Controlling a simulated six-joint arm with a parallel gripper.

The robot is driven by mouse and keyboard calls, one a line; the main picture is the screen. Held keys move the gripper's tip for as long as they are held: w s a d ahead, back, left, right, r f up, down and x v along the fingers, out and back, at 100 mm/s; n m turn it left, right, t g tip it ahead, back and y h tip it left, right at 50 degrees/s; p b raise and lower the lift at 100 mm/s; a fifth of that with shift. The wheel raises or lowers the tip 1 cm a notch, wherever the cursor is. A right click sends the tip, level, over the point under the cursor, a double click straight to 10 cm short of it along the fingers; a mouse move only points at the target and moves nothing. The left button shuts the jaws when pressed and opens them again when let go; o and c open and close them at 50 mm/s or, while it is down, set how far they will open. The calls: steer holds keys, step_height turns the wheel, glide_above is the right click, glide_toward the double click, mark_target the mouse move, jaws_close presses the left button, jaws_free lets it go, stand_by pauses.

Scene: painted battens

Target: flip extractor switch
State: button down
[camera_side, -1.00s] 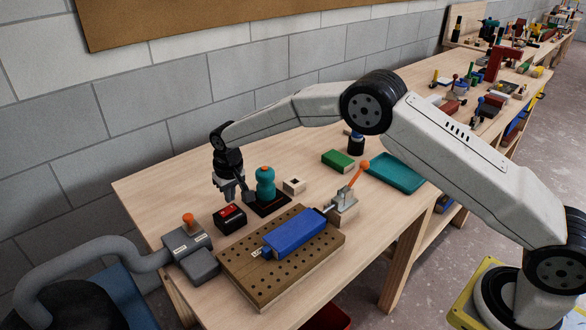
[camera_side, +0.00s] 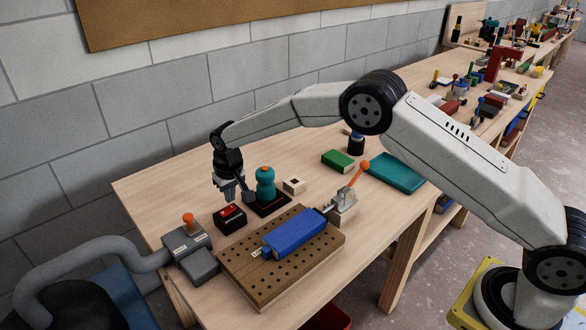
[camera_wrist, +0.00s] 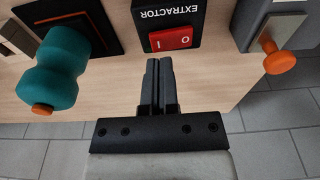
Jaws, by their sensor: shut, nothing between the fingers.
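The extractor switch (camera_side: 229,216) is a black box with a red rocker, standing on the bench. In the wrist view its label reads EXTRACTOR and the red rocker (camera_wrist: 170,39) carries the marks I and O. My gripper (camera_side: 229,198) is above and just behind the switch box in the side view. In the wrist view my gripper (camera_wrist: 158,62) is shut and empty, its fingertips pointing at the rocker's near edge. I cannot tell whether the tips touch the rocker.
A teal knobbed tool (camera_side: 265,184) on a dark base stands close to the right of my gripper. A grey unit with an orange knob (camera_side: 188,220) and hose is to the left.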

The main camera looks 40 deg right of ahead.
mark_target(233, 207)
steer(key=shift+f, duration=1.15)
stand_by(1.1)
steer(key=shift+r, duration=3.55)
steer(key=shift+d, duration=0.1)
steer(key=s+d+r, duration=0.1)
steer(key=s+d, duration=0.3)
steer(key=s, duration=0.7)
steer(key=s+d+r, duration=0.1)
steer(key=s+d, duration=0.4)
steer(key=s, duration=0.5)
steer(key=s+d, duration=0.4)
steer(key=s, duration=0.7)
steer(key=shift+s+d+r+t, duration=0.3)
steer(key=shift+s+r+t, duration=0.05)
steer(key=shift+r+t, duration=0.05)
